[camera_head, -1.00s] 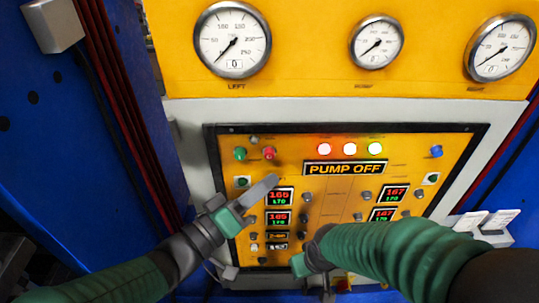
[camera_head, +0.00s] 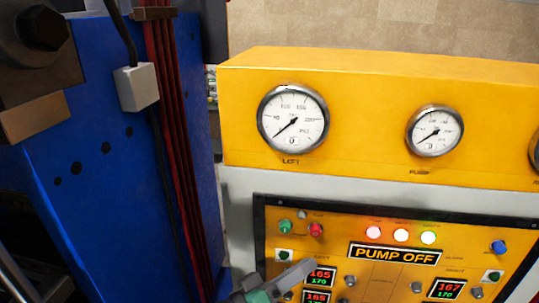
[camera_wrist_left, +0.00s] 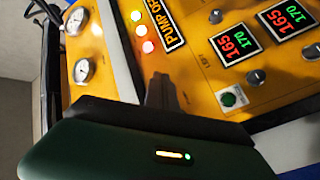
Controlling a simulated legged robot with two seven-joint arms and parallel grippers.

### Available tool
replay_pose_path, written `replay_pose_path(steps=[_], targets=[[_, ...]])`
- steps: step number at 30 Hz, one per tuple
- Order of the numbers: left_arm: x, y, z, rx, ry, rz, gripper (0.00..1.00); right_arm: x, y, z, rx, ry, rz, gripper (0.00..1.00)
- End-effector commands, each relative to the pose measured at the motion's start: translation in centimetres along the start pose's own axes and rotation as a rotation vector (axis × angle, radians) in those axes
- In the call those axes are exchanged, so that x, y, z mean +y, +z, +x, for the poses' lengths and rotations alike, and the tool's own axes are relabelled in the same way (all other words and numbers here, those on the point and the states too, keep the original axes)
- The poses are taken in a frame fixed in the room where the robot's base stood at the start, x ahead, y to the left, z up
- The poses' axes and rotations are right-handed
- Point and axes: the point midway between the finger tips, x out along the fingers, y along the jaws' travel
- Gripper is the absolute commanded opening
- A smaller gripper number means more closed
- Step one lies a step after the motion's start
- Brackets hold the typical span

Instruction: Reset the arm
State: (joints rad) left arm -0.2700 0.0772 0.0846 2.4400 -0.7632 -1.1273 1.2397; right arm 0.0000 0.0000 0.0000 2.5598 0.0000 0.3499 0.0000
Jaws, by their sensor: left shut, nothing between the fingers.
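My left gripper (camera_head: 298,271) shows at the bottom of the head view, in front of the lower left of the yellow control panel (camera_head: 345,222). Its fingers are shut with nothing between them. In the left wrist view the dark closed fingers (camera_wrist_left: 164,93) point at the panel face; whether they touch it cannot be told. Most of the left arm is below the head view's edge. My right gripper is in neither view.
The panel has a green button (camera_head: 285,227), a red button (camera_head: 316,230), lit lamps (camera_head: 401,235), a "PUMP OFF" display (camera_head: 394,254) and red-green readouts (camera_head: 448,288). Gauges (camera_head: 293,118) sit above on a yellow housing. A blue column (camera_head: 95,190) with red cables stands at left.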

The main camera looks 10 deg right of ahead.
Motion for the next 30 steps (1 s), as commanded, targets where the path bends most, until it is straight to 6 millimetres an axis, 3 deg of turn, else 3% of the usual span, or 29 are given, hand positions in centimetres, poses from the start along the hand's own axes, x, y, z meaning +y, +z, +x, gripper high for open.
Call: replay_pose_path(steps=[5, 6, 9, 12, 15, 18, 21, 24, 30], targets=[[-12.8, 0.8, -3.7, 0.03, -0.381, 0.147, 0.0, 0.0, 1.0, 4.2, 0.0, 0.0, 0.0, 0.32], [-16.2, 1.2, -5.5, 0.018, -0.493, 0.179, 0.0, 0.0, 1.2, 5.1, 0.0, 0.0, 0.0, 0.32], [-23.6, 2.9, -10.8, -0.058, -0.762, 0.229, 0.0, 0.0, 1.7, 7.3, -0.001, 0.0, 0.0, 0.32], [-29.6, 6.3, -17.1, -0.197, -1.0, 0.23, 0.0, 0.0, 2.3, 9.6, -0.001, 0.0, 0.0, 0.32], [-33.3, 11.1, -23.5, -0.387, -1.177, 0.177, 0.0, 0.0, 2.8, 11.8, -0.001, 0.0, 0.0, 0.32], [-34.5, 15.8, -28.2, -0.575, -1.263, 0.094, 0.0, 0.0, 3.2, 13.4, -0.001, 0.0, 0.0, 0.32], [-34.3, 18.9, -30.8, -0.706, -1.28, 0.025, 0.0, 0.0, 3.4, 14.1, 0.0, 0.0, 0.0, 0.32], [-33.8, 20.0, -31.7, -0.762, -1.278, -0.006, 0.0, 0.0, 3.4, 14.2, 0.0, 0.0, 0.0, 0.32], [-33.8, 20.0, -31.8, -0.764, -1.277, -0.007, 0.0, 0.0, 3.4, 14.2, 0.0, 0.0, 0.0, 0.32]])
